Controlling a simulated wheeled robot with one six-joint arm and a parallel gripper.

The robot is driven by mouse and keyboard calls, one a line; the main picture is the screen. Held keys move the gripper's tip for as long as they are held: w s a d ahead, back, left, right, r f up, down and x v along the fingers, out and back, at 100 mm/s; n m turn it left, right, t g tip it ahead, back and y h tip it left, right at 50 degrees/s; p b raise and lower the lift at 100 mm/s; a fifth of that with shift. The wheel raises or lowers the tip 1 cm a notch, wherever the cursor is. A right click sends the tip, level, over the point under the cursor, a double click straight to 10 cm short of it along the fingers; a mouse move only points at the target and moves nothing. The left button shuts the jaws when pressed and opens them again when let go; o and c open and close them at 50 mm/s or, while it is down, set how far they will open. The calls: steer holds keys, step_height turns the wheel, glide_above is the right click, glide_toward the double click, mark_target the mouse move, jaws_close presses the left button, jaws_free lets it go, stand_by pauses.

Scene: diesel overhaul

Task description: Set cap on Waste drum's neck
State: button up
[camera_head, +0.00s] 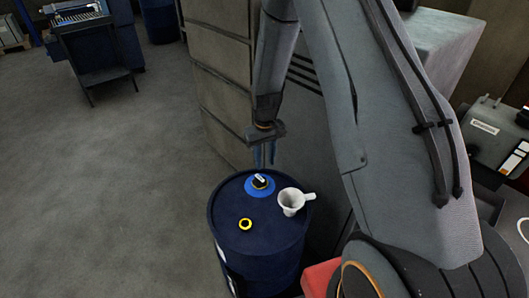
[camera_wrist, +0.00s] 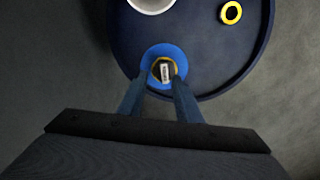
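The waste drum (camera_head: 265,245) is dark blue and stands upright below my gripper. On its top, a yellow ring with a dark centre (camera_head: 245,224), which looks like the neck, lies toward the front; it also shows in the wrist view (camera_wrist: 231,13). Behind it a yellow-and-dark round piece with a white bar, seemingly the cap (camera_head: 260,181), sits on a bright blue disc (camera_head: 250,190). The cap also shows in the wrist view (camera_wrist: 163,71). My gripper (camera_head: 265,160) points down above the cap, its blue fingers (camera_wrist: 162,84) apart and nothing between them.
A white cup-like vessel with a handle (camera_head: 292,202) stands on the drum top, right of the cap. Grey panelled cabinets (camera_head: 222,75) rise behind the drum. A red object (camera_head: 320,277) is at the drum's right. Open floor (camera_head: 110,180) lies to the left.

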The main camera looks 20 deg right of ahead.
mark_target(260, 178)
steer(key=shift+w+a+f+n+b, duration=0.25)
steer(key=shift+f+n, duration=0.2)
steer(key=shift+n, duration=0.05)
steer(key=shift+w+a+f+n+b, duration=0.2)
steer(key=shift+w+f+n, duration=0.05)
steer(key=shift+f+n, duration=0.25)
steer(key=shift+w+a+f+n+b, duration=0.25)
steer(key=shift+f+n, duration=0.15)
steer(key=shift+n, duration=0.1)
steer(key=shift+f+b, duration=1.9)
steer(key=shift+f, duration=1.4)
jaws_close()
steer(key=shift+s, duration=0.1)
